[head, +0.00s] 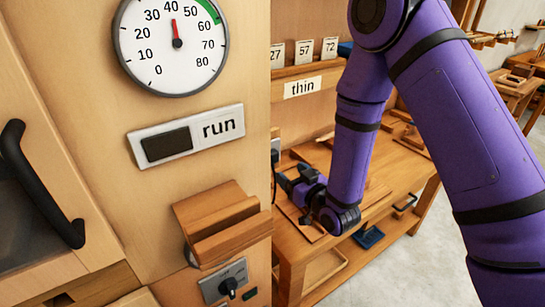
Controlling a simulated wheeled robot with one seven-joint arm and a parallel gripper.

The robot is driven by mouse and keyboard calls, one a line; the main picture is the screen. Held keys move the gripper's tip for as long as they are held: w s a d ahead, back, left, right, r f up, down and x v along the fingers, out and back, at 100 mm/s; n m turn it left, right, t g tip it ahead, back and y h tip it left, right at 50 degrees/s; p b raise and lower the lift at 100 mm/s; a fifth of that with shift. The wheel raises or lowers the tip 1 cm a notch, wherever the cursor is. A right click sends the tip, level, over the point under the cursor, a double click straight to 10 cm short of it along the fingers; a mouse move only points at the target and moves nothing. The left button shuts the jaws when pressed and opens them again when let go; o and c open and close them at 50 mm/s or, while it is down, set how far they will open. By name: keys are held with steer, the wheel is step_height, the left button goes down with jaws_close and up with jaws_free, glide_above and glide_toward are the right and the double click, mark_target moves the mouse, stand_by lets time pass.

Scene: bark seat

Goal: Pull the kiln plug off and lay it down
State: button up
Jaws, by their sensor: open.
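A wooden block with a raised ridge (222,222) sticks out from the front of the wooden cabinet, below the "run" plate. A bit of grey metal shows at its lower left. It may be the kiln plug, but I cannot tell for sure. My gripper (282,183) is to the right of the block, near the cabinet's right edge and above the wooden bench. It is open and appears empty. Its fingertips are small and partly hidden behind the cabinet edge.
The cabinet carries a round dial (173,42), a "run" plate (222,127), a black door handle (38,185) and a knob (228,287). The bench (385,180) holds wooden trays. Grey floor (425,265) lies open at right.

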mark_target(275, 159)
steer(key=shift+w, duration=0.1)
steer(key=shift+x, duration=4.4)
steer(key=shift+a, duration=0.1)
jaws_close()
steer(key=shift+v, duration=3.05)
steer(key=shift+f, duration=0.1)
